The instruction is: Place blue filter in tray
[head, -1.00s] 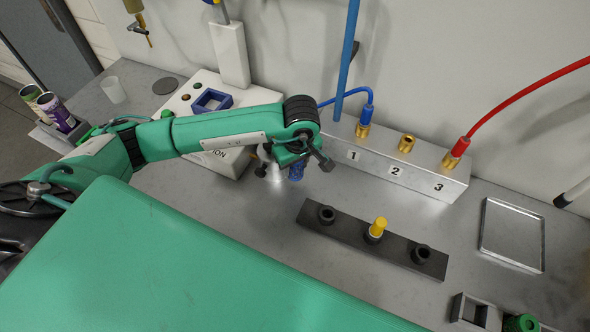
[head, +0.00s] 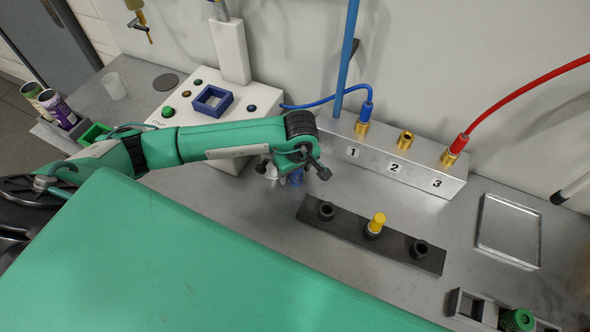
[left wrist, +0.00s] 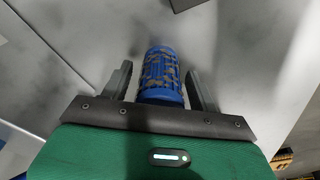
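The blue filter (head: 295,178) is a small blue cylinder with a mottled pattern, partly hidden under my left gripper in the head view. In the left wrist view the filter (left wrist: 161,76) lies between the two fingers, with a narrow gap on each side. My left gripper (head: 292,171) is open around it, low over the grey bench; its fingers also show in the left wrist view (left wrist: 161,88). I cannot tell if the filter touches the bench. The shallow metal tray (head: 510,230) is empty at the right. My right gripper is not in view.
A dark bar (head: 345,228) with a yellow-topped piece (head: 376,223) stands right of my left gripper. Behind it is a metal block (head: 415,175) numbered 1 to 3, with blue and red hoses. A white button box (head: 180,96) stands behind my left arm.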

